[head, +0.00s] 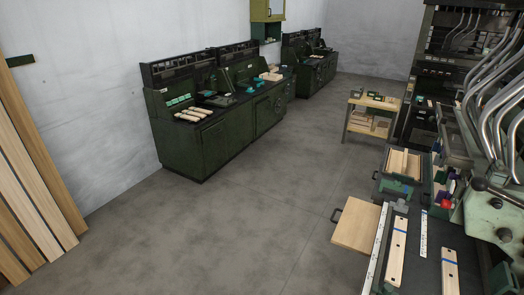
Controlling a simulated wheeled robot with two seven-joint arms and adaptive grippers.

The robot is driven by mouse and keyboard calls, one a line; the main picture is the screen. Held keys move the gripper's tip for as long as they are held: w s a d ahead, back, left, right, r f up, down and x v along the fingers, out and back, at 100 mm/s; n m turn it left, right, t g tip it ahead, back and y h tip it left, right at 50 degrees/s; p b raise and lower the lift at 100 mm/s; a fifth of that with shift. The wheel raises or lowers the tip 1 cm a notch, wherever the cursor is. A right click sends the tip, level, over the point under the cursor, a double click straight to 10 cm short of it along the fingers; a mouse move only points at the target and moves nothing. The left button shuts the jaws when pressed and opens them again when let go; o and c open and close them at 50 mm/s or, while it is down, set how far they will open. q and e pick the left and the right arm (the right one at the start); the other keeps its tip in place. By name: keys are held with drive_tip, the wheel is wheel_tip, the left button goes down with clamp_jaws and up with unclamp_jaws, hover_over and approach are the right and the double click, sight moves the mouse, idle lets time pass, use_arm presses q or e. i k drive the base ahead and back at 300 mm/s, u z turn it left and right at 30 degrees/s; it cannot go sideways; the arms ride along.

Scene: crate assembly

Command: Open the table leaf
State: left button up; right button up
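A pale wooden table leaf (359,227) is at the left side of the dark workbench top (424,262) in the lower right of the head view. A black handle (336,215) sits on the leaf's left edge. The leaf shows beyond the bench's left edge, and I cannot tell from this view whether it lies level or hangs down. Neither of my grippers is in view, and nothing is seen touching the leaf.
A long ruler-like strip (375,247) runs along the bench edge beside the leaf. Pale slats (397,252) lie on the bench top. A crate with wooden pieces (397,188) stands behind. Grey floor (240,230) left of the leaf is clear. Green cabinets (225,140) line the wall.

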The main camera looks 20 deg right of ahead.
sight(355, 231)
drive_tip(key=u, duration=0.55)
drive_tip(key=k, duration=0.6)
drive_tip(key=u, duration=0.4)
drive_tip(key=i, duration=1)
drive_tip(key=z, duration=0.3)
drive_tip(key=i, duration=2)
drive_tip(key=z, duration=0.85)
drive_tip(key=i, duration=0.95)
drive_tip(key=z, duration=1.7)
drive_tip(key=i, duration=0.85)
drive_tip(key=z, duration=0.9)
